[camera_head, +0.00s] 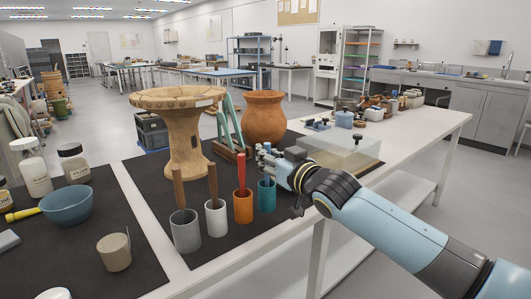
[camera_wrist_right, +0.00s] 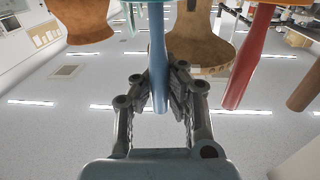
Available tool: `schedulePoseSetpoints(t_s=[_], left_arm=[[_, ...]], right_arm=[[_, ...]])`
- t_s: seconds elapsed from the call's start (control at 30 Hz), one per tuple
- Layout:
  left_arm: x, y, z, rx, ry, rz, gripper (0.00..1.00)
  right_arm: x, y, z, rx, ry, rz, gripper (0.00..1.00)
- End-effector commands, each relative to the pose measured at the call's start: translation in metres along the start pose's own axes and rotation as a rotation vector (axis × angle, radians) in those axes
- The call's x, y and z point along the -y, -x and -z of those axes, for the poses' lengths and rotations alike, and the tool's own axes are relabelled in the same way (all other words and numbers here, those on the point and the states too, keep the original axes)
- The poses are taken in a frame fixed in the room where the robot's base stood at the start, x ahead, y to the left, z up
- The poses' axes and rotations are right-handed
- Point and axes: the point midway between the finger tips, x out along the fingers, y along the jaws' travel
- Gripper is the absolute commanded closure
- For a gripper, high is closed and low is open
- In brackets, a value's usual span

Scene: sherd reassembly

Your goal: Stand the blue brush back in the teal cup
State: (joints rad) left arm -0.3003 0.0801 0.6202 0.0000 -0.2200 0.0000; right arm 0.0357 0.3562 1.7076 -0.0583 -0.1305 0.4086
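The teal cup (camera_head: 266,196) stands upright on the dark mat, at the right end of a row of cups in the head view. The blue brush (camera_wrist_right: 158,75) shows in the wrist view with its lower end at the teal cup's rim (camera_wrist_right: 128,3) and its handle upright. My right gripper (camera_head: 268,165) is just above the teal cup. Its fingers (camera_wrist_right: 160,80) are on both sides of the blue handle; whether they press on it is unclear. In the head view the fingers hide most of the brush. My left gripper is not in view.
The orange cup (camera_head: 243,207) with a red brush (camera_head: 242,173) stands close left of the teal cup. White (camera_head: 216,218) and grey (camera_head: 186,231) cups with brown-handled tools stand further left. A clay pot (camera_head: 265,117) and a clear box (camera_head: 340,150) are behind.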

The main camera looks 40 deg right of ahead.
Motion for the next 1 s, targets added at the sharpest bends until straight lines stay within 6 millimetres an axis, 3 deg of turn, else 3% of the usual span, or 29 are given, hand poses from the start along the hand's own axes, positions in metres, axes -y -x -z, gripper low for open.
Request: schedulePoseSetpoints(t_s=[0.17, 0.43, 0.77, 1.0], left_arm=[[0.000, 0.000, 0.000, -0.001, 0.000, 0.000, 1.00], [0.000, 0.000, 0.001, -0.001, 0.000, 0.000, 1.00], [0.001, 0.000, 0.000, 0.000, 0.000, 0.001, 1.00], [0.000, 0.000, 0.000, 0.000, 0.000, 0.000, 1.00]], right_arm=[[0.000, 0.000, 0.001, -0.001, 0.000, 0.000, 1.00], [0.000, 0.000, 0.001, -0.001, 0.000, 0.000, 0.67], [0.000, 0.003, 0.000, 0.000, 0.001, 0.000, 0.67], [0.000, 0.031, -0.001, 0.002, 0.005, 0.002, 0.67]])
